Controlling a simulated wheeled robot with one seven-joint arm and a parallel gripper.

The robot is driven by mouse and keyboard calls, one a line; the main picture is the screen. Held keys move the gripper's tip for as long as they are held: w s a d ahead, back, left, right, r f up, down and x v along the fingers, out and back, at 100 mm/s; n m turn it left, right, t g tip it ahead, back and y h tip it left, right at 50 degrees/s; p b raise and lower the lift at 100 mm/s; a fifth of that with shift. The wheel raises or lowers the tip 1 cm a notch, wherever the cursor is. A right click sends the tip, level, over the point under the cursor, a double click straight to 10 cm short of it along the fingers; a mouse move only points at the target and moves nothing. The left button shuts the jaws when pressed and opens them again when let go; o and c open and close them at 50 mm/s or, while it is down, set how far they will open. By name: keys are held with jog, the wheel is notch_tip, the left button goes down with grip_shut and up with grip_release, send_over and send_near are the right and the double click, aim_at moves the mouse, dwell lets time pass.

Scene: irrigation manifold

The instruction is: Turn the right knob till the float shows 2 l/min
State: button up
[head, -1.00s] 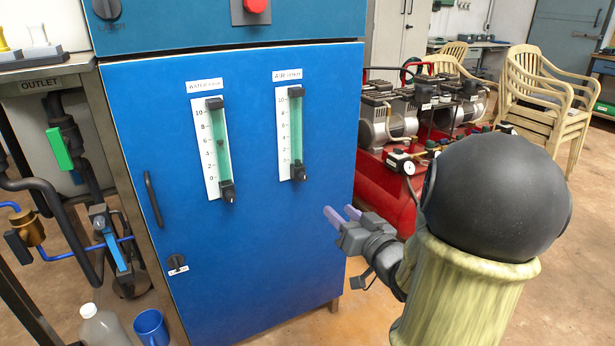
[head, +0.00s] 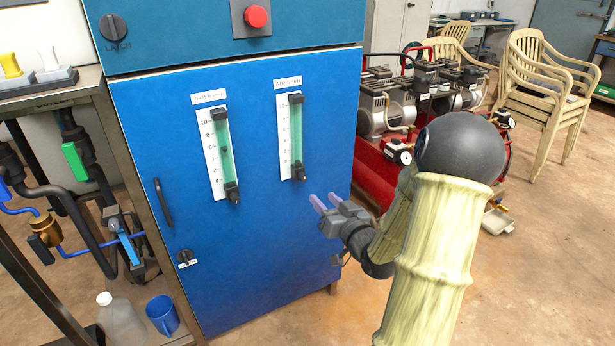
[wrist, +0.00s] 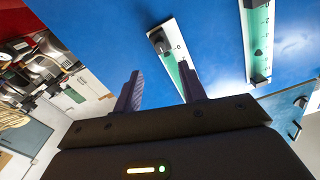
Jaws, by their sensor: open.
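The right flow meter (head: 283,140), labelled for air, is a white scale with a green tube on the blue cabinet door. Its black right knob (head: 298,177) is at the tube's foot. It also shows in the wrist view (wrist: 157,36). Its float is not clear; it seems low, close to the bottom marks. The left meter (head: 211,160) has its float (head: 224,149) around mid-scale. My gripper (head: 321,200) is open and empty, below and right of the right knob, apart from it. In the wrist view its fingers (wrist: 160,68) point toward the door, partly covering the right meter.
A red button (head: 256,16) and a dark rotary switch (head: 113,26) are on the upper panel. A door handle (head: 163,202) is at left. A red compressor (head: 375,175) stands behind my arm. A blue mug (head: 162,315) and a bottle (head: 120,322) are at lower left.

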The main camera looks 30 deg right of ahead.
aim_at(305, 179)
jog(key=w, duration=0.5)
jog(key=w+b, duration=0.1)
jog(key=w, duration=0.3)
jog(key=shift+w+a, duration=0.2)
jog(key=shift+w, duration=0.15)
grip_shut()
